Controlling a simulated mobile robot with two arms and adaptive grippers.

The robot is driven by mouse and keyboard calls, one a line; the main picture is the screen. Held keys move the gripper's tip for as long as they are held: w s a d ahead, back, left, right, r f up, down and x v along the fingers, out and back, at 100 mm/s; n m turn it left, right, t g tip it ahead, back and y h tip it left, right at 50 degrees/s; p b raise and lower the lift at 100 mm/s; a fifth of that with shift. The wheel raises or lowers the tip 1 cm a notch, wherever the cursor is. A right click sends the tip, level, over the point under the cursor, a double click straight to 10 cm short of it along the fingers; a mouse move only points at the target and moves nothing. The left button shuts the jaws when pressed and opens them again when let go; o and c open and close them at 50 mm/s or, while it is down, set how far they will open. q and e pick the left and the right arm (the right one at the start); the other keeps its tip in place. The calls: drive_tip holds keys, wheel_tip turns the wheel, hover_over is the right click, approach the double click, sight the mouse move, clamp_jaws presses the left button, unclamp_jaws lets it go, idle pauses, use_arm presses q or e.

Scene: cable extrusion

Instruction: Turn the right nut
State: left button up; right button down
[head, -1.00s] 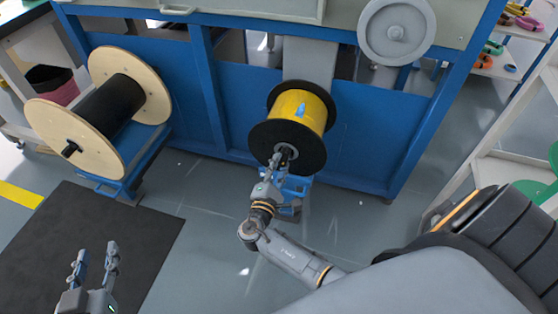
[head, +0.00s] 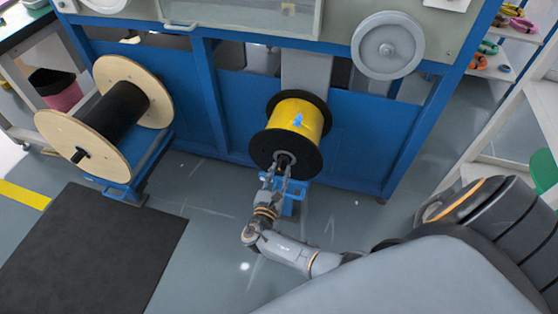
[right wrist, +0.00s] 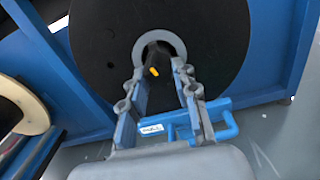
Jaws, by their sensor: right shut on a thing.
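The right nut shows in the right wrist view as a grey ring (right wrist: 160,37) at the hub of a black spool flange (right wrist: 225,45). A dark shaft with a yellow-orange tip (right wrist: 154,71) sticks out through it. My right gripper (right wrist: 160,78) has one finger on each side of the shaft, its tips at the ring's lower edge, shut on the nut. In the head view this gripper (head: 279,174) is at the front end of the yellow spool (head: 297,116); the nut is small and partly covered there. My left gripper is out of view.
The spool hangs before a blue machine frame (head: 226,107). A blue bracket (right wrist: 215,122) sits just below and right of the fingers. A wooden-flanged spool with black cable (head: 66,143) stands at left. A dark mat (head: 90,250) lies on the floor.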

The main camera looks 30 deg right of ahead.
drive_tip(key=n+p, duration=0.2)
drive_tip(key=n, duration=0.3)
drive_tip(key=shift+s+r+n+p, duration=0.1)
drive_tip(key=shift+r+n+p, duration=0.05)
drive_tip(key=shift+n+p, duration=0.2)
drive_tip(key=n+p, duration=0.3)
drive_tip(key=n, duration=0.5)
drive_tip(key=shift+s+d, duration=0.1)
drive_tip(key=shift+d, duration=0.05)
drive_tip(key=n, duration=0.3)
drive_tip(key=shift+r+n+p, duration=0.1)
drive_tip(key=shift+n+p, duration=0.2)
drive_tip(key=shift+n, duration=0.05)
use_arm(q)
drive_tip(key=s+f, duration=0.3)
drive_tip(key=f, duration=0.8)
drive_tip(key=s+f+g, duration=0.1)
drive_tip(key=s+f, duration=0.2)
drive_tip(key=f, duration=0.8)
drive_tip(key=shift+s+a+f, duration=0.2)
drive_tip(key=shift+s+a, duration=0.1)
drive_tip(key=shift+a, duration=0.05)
use_arm(e)
drive_tip(key=shift+n, duration=1.8)
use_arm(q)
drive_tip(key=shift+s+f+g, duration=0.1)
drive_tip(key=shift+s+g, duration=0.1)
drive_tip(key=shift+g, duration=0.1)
